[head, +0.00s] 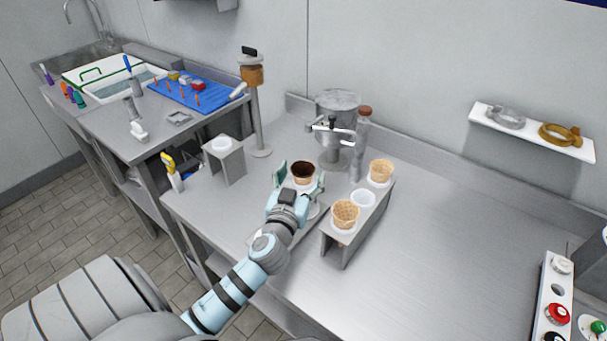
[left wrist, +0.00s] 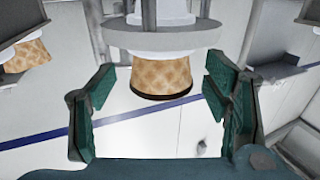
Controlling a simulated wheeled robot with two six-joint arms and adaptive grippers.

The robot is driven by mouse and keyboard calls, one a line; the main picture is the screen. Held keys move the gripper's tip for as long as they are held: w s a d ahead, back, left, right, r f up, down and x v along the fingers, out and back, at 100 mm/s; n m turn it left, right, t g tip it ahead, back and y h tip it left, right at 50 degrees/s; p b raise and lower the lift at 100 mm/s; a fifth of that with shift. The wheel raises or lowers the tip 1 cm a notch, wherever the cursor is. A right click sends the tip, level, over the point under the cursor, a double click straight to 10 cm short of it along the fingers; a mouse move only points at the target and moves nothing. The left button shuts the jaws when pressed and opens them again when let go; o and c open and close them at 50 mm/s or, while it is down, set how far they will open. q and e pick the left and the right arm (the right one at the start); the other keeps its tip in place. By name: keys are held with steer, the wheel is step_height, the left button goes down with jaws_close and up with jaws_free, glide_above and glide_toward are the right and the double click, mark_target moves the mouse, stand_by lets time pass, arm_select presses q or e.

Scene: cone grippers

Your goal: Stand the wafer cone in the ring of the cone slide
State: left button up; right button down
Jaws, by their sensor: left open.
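The wafer cone (head: 303,168), tan with a dark rim and inside, stands upright in a white ring of the cone slide. My left gripper (head: 300,180) is open, with one finger on each side of the cone. In the left wrist view, the open fingers (left wrist: 160,95) have a gap to the cone on both sides. The slide's lower part is mostly hidden behind my gripper. My right gripper is not in view.
A grey rack (head: 345,248) just right holds two waffle cones (head: 345,213) (head: 380,171) and an empty white ring (head: 362,199). Behind stand a steel dispenser (head: 338,105) and a bottle (head: 361,140). A small stand (head: 228,165) is left.

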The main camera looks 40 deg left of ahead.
arm_select(q)
steer(key=shift+x, duration=0.9)
steer(key=shift+s, duration=0.1)
steer(key=c, duration=0.8)
steer(key=shift+r, duration=0.1)
